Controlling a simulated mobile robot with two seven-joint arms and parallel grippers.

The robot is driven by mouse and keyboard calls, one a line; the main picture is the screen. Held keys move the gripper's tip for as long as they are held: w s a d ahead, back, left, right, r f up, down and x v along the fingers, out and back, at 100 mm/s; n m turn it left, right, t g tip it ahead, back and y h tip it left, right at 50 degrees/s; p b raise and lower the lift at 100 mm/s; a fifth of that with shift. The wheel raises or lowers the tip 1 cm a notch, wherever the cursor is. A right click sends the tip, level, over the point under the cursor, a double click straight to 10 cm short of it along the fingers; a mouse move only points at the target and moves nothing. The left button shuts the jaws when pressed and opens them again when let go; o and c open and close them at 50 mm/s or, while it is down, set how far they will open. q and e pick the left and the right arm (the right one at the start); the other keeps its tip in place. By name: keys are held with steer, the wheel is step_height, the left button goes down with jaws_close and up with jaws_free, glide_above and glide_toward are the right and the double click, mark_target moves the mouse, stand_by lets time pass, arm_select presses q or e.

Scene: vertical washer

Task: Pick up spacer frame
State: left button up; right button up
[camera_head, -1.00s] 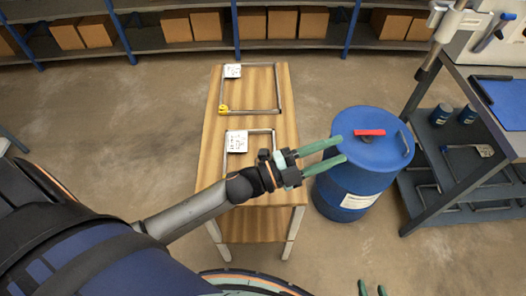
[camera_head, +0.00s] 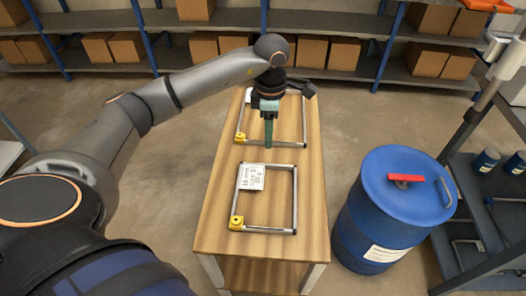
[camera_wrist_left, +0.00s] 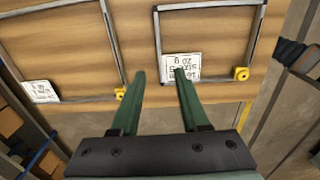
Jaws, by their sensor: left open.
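Two thin grey rectangular spacer frames lie flat on the wooden table. The near spacer frame (camera_head: 295,205) has a white label (camera_head: 252,177) at its top left corner and a yellow corner piece (camera_head: 237,222). It also shows at right in the left wrist view (camera_wrist_left: 158,45). The far spacer frame (camera_head: 304,122) also shows at left in the left wrist view (camera_wrist_left: 112,40); my arm partly hides it in the head view. My left gripper (camera_head: 268,142) points down, empty, above the table around the gap between the frames. Its fingers (camera_wrist_left: 160,75) are open. My right gripper is out of view.
The narrow wooden table (camera_head: 222,210) has bare wood around the frames. A blue barrel (camera_head: 385,225) with a red piece on its lid stands to its right. A dark rack (camera_head: 470,215) is at far right. Shelves with cardboard boxes (camera_head: 430,60) line the back.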

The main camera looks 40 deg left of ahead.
arm_select(q)
glide_above(269, 164)
steer(key=f, duration=0.5)
steer(key=shift+s+f, duration=0.25)
steer(key=shift+f, duration=0.15)
steer(key=f, duration=0.5)
steer(key=shift+w+d+f, duration=0.1)
steer(key=shift+w+f, duration=0.15)
steer(key=shift+f, duration=0.05)
jaws_close()
